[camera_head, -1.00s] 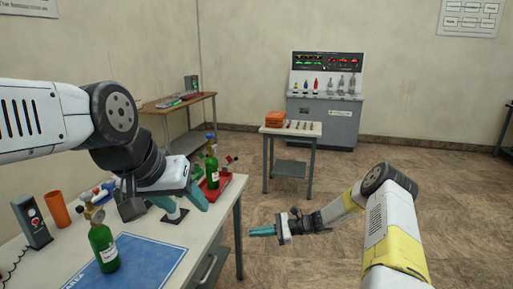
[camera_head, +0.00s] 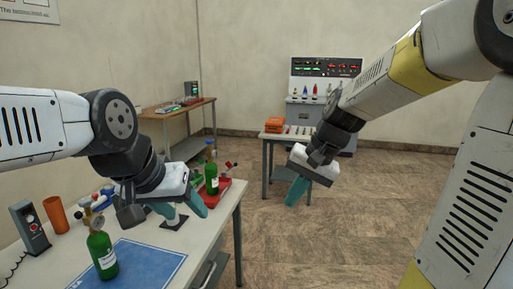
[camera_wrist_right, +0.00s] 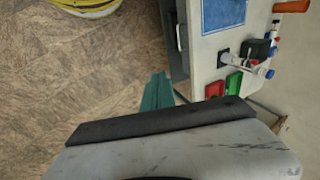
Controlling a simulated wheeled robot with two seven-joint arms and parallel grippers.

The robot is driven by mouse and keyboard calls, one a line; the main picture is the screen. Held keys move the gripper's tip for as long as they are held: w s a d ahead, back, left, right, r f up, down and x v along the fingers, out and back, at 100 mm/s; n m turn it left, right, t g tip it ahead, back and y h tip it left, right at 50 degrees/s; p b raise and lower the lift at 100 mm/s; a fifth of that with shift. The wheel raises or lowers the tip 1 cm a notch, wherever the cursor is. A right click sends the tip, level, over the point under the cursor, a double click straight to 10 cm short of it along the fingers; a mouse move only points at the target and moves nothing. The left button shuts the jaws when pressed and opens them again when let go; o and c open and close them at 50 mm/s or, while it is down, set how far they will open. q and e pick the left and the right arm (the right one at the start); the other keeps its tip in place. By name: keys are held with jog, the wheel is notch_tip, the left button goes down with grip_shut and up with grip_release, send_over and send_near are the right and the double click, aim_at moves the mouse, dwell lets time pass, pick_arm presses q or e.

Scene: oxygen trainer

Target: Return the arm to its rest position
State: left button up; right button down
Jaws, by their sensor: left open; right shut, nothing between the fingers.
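My right arm (camera_head: 388,85) comes in from the right and is raised, with its forearm slanting down to the left. My right gripper (camera_head: 296,192) hangs over the open floor, pointing down, shut and empty. Its teal fingers show together in the right wrist view (camera_wrist_right: 157,92). My left gripper (camera_head: 182,207) is open over the table on the left, pointing down. It hangs in front of the red tray and a green bottle and partly hides what lies there. I cannot see anything held in it.
The white table (camera_head: 205,238) carries a green bottle with a regulator (camera_head: 101,250), a blue mat (camera_head: 150,262), an orange cup (camera_head: 57,214), a grey device (camera_head: 31,228) and a red tray (camera_head: 222,189). A small table with an orange box (camera_head: 274,125) and a console stand behind. Floor between is clear.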

jog(key=s+d+r+n+t+h, duration=0.1)
jog(key=s+d+r+t, duration=0.1)
jog(key=s, duration=0.4)
jog(key=s+d+r+n+t+h, duration=0.1)
jog(key=s+d+r+n+t, duration=0.1)
jog(key=s, duration=0.4)
jog(key=shift+s+d+r, duration=0.15)
jog(key=shift+d+r, duration=0.25)
jog(key=shift+d, duration=0.25)
